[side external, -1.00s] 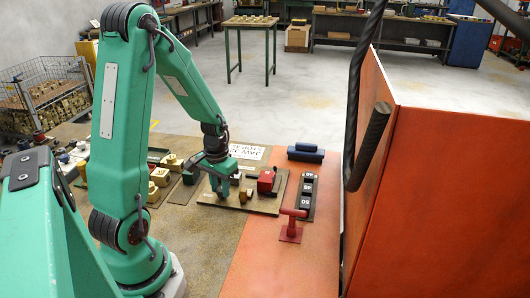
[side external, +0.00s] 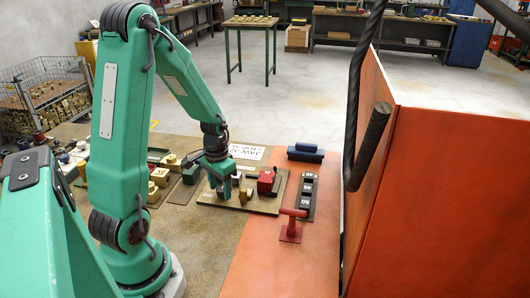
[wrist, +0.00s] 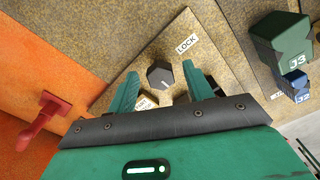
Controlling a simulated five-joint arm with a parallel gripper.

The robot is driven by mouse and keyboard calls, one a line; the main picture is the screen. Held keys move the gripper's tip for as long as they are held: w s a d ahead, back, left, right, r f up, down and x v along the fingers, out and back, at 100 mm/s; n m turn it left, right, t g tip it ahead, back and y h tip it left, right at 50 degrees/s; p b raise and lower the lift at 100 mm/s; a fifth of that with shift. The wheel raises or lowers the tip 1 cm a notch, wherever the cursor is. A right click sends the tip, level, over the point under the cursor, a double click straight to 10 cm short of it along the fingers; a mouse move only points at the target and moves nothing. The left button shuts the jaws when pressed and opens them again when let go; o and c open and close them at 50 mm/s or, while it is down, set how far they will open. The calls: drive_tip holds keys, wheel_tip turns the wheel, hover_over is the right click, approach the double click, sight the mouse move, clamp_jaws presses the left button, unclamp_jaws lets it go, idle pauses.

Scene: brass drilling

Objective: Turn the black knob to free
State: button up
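The black knob (wrist: 159,73) sits on a brass-coloured plate in the wrist view, with a small white mark toward its lower right. A white LOCK label (wrist: 187,44) lies on the plate above and to the right of it. A second label (wrist: 147,101) lies below left, partly hidden and not readable. My gripper (wrist: 162,90) is open, its green fingers apart on the two sides near the knob; contact cannot be told. In the side view my gripper (side external: 223,189) is low over the plate (side external: 275,207), and I cannot make out the knob there.
A red block (side external: 266,180) and a brass piece (side external: 244,196) stand beside my gripper. A red T-handle (side external: 291,224) rises from the orange surface. A dark strip of counters (side external: 307,190) and blue cylinders (side external: 305,153) lie to the right. A green J3 block (wrist: 282,38) is nearby.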

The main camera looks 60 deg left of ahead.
sight(221, 191)
idle(0.3)
drive_tip(key=shift+r, duration=3.9)
drive_tip(key=shift+d+r, duration=0.25)
drive_tip(key=s+d+r+m+t, duration=0.1)
drive_tip(key=s+d+r+t, duration=0.1)
drive_tip(key=d+r, duration=0.4)
drive_tip(key=s+d+r+m+t, duration=0.1)
drive_tip(key=s+d+r+t, duration=0.2)
drive_tip(key=d+r, duration=0.4)
drive_tip(key=d, duration=0.4)
drive_tip(key=shift+d+r+m+t, duration=0.2)
drive_tip(key=shift+d+m+t, duration=0.1)
drive_tip(key=shift+d+m, duration=0.1)
